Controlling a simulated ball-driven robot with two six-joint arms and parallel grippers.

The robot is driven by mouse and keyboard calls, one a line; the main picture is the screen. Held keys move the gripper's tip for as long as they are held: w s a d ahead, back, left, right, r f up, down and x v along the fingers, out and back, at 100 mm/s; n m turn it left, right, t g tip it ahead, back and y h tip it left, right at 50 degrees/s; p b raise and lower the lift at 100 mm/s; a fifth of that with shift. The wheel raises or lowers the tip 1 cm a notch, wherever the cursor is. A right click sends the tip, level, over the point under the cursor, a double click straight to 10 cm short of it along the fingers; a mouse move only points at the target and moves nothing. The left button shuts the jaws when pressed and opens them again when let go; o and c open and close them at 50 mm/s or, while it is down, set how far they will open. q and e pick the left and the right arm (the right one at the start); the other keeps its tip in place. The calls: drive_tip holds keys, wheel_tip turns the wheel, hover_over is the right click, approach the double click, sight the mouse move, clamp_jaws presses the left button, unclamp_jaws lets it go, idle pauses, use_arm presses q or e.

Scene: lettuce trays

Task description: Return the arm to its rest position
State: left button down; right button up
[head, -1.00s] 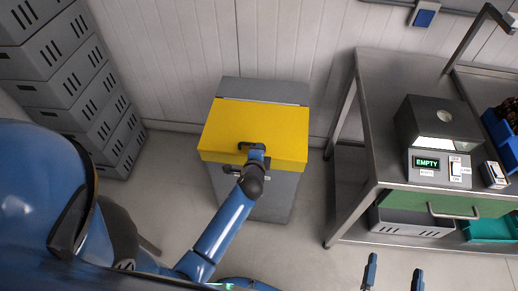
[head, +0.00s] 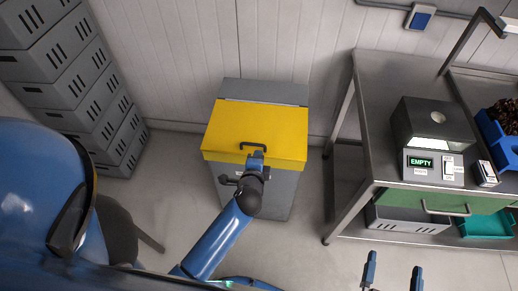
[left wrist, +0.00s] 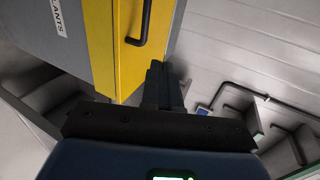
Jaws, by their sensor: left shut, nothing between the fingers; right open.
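My left gripper (head: 255,160) is shut and empty. In the head view it is just below the black handle (head: 254,146) of the yellow lid, and the handle is clear of the fingers. The left wrist view shows my left gripper (left wrist: 160,85) pointing past the yellow lid (left wrist: 108,50), with the handle (left wrist: 142,22) apart from it. The yellow lid (head: 250,120) lies closed on a grey bin. My right gripper (head: 392,272) is at the bottom edge of the head view, its two fingers wide apart with nothing between them.
A metal table (head: 385,75) stands at the right with a grey device (head: 435,125) reading EMPTY. Blue (head: 497,140) and teal (head: 487,224) bins are at the right. Grey crates (head: 75,90) are stacked at the left. The floor between crates and bin is clear.

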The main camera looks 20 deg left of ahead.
use_arm(q)
drive_tip(key=s+d+r+n+t+h, duration=0.4)
drive_tip(key=s+d+r+n+h, duration=0.1)
drive_tip(key=s+d+r+h, duration=0.15)
drive_tip(key=s+a+r+n+y, duration=0.1)
drive_tip(key=s+a+n, duration=0.3)
drive_tip(key=s, duration=0.4)
drive_tip(key=s+a+r+n+t+y, duration=0.1)
drive_tip(key=s+a+r+n+y, duration=0.1)
drive_tip(key=s+a+n, duration=0.2)
drive_tip(key=s+n, duration=0.2)
drive_tip(key=s, duration=0.2)
